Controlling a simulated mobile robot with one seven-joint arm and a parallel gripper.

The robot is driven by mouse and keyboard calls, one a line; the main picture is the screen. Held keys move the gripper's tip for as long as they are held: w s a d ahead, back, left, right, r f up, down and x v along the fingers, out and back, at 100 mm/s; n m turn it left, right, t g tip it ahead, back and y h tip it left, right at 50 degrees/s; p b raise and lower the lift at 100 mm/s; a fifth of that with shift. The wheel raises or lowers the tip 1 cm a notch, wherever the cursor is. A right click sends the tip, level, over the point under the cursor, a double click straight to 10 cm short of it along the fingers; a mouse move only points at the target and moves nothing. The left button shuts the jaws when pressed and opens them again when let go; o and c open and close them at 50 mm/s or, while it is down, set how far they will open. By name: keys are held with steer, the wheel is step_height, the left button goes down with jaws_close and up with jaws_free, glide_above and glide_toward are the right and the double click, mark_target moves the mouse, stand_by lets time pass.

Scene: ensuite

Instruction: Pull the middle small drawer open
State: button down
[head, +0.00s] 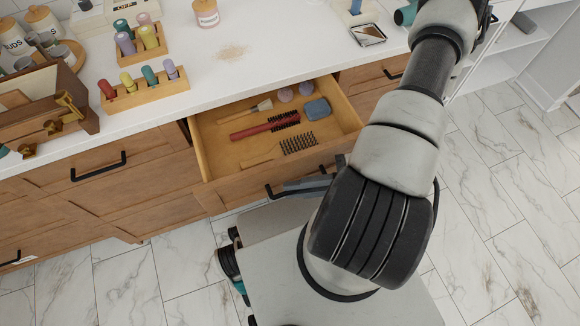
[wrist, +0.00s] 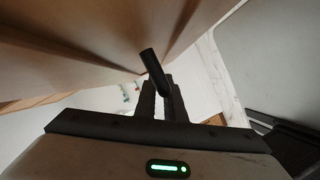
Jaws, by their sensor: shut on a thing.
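The middle small drawer (head: 232,190) stands pulled out from the wooden cabinet in the head view, its inside in plain sight. Its black bar handle (head: 270,190) is on the front face, partly hidden by my gripper (head: 308,184) and arm. In the wrist view, my gripper (wrist: 165,98) is shut on the dark handle (wrist: 152,66), whose end sticks out past the fingers. The wooden drawer front (wrist: 90,45) fills the upper left there.
Bottles in wooden racks (head: 145,90) stand on the white counter (head: 275,45). Marble floor (head: 510,190) is clear at the right.

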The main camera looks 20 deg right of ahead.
steer(key=shift+s, duration=1.1)
steer(key=c, duration=2.1)
jaws_free()
steer(key=p+v, duration=0.1)
steer(key=v, duration=1.6)
steer(key=shift+s+d+r, duration=0.15)
steer(key=shift+d, duration=0.05)
